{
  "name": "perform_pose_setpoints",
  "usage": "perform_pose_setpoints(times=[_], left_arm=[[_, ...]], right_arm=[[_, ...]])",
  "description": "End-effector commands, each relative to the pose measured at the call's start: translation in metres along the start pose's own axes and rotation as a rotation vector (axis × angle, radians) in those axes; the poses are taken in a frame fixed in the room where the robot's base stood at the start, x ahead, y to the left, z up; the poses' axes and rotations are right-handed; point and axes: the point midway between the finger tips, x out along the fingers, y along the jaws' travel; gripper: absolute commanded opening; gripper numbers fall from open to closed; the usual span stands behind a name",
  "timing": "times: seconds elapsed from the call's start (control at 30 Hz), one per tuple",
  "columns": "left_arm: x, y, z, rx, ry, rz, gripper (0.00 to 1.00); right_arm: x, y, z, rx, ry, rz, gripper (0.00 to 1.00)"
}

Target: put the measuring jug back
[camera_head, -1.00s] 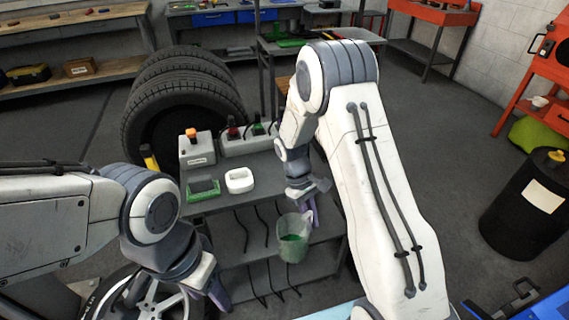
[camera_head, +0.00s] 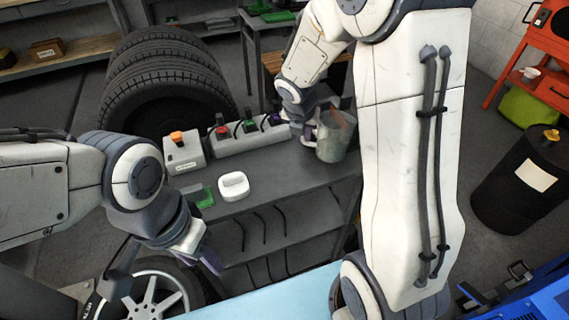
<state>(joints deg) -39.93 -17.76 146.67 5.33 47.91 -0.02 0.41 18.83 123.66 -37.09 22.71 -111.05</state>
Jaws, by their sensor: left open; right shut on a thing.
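The measuring jug (camera_head: 336,136) is a translucent grey-green vessel. It is held at its handle by my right gripper (camera_head: 308,130), over the right end of the grey bench (camera_head: 290,186). I cannot tell whether its base touches the bench top. The jug looks roughly upright, and part of its right side lies close to my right arm. My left gripper (camera_head: 165,272) is open and empty at the lower left, in front of the bench and above a wheel.
On the bench stand a white box with an orange button (camera_head: 184,152), a grey block with several coloured switches (camera_head: 250,139), a white ring-shaped item (camera_head: 233,186) and a green tray (camera_head: 203,196). Stacked tyres (camera_head: 165,85) stand behind. A black drum (camera_head: 522,185) stands at right.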

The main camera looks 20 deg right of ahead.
Motion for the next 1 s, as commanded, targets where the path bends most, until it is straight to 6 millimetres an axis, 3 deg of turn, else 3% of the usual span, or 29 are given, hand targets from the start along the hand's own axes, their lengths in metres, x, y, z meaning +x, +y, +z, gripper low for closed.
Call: perform_pose_setpoints(times=[0.2, 0.33, 0.8, 1.0], left_arm=[[-0.001, 0.0, 0.0, 0.0, 0.0, 0.0, 0.5], [0.004, 0.0, 0.0, 0.0, 0.0, 0.0, 0.5], [0.025, -0.002, 0.001, 0.0, 0.0, 0.0, 0.5], [0.027, -0.002, 0.002, 0.0, 0.0, 0.0, 0.5]], right_arm=[[-0.007, 0.0, 0.005, -0.087, 0.0, 0.037, 0.0], [-0.001, 0.01, 0.0, -0.105, 0.002, 0.042, 0.0], [0.041, 0.099, -0.043, -0.104, 0.001, 0.041, 0.0], [0.047, 0.112, -0.049, -0.098, 0.001, 0.04, 0.0]])
